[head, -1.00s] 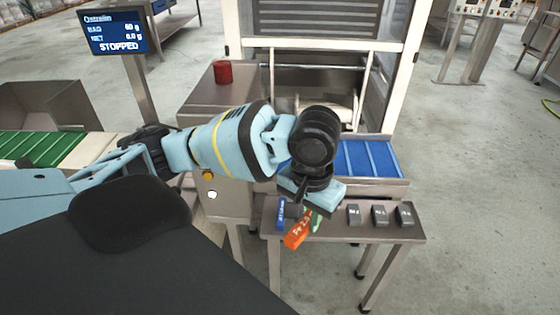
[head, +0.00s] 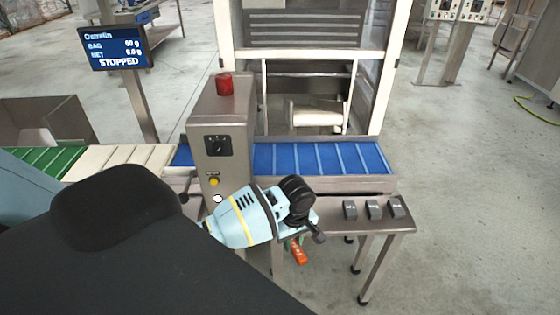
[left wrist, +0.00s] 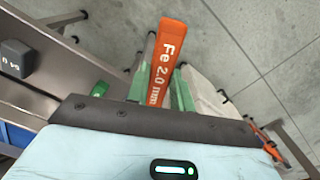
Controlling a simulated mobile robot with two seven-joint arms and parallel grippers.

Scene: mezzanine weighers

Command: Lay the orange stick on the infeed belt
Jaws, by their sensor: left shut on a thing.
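The orange stick (head: 298,251), marked "Fe 2.0 mm", is in my left gripper (head: 289,241). In the left wrist view the orange stick (left wrist: 168,58) stands out between the green-padded fingers of my left gripper (left wrist: 160,88), which is shut on it. In the head view it hangs tilted, in front of the steel side shelf and clear of the belts. A blue ribbed belt (head: 320,157) runs right of the steel cabinet. White (head: 120,158) and green (head: 45,160) belt sections lie to its left. I cannot tell which is the infeed belt. My right gripper is not in view.
The steel shelf (head: 375,227) bears three dark grey blocks (head: 373,209). The cabinet (head: 222,115), with a red beacon (head: 224,84) on top, stands between the belts. A screen on a post (head: 119,48) reads STOPPED. The blue belt's visible top is bare.

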